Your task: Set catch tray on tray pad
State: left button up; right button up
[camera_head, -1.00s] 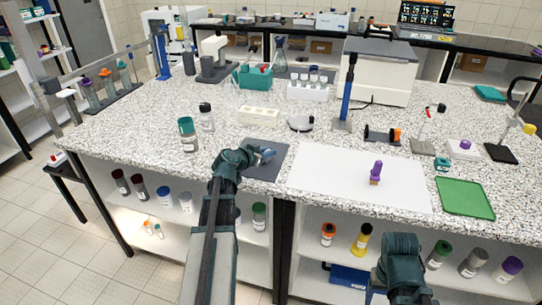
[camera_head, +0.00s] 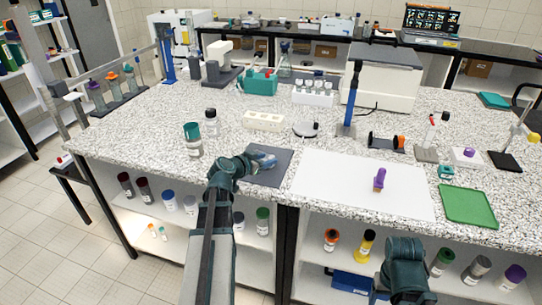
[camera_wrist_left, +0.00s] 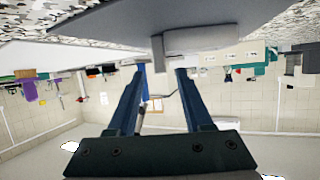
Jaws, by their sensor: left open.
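The dark grey pad (camera_head: 284,165), which I take for the tray pad, lies flat near the bench's front edge. My left gripper (camera_head: 265,160) is low over its left part, with its jaws open. In the left wrist view, a light grey low piece (camera_wrist_left: 202,39), seemingly the catch tray, sits at the pad's surface (camera_wrist_left: 110,25), just beyond the fingertips (camera_wrist_left: 161,70). The fingers appear clear of it. In the head view the gripper mostly hides this piece. My right arm shows at the lower right, but its fingers cannot be made out.
A white sheet (camera_head: 335,185) with a purple-topped piece (camera_head: 379,180) lies right of the pad, and a green tray (camera_head: 468,206) lies beyond.

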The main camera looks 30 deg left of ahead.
pick_arm(q)
jog(key=p+v, duration=0.2)
jog(key=v, duration=0.6)
jog(key=shift+s+r+p, duration=0.1)
jog(key=shift+s+p, duration=0.05)
jog(key=shift+p, duration=0.15)
pick_arm(e)
notch_tip(320, 180, up, 3)
jog(key=shift+r, duration=0.1)
jog(key=shift+s, duration=0.1)
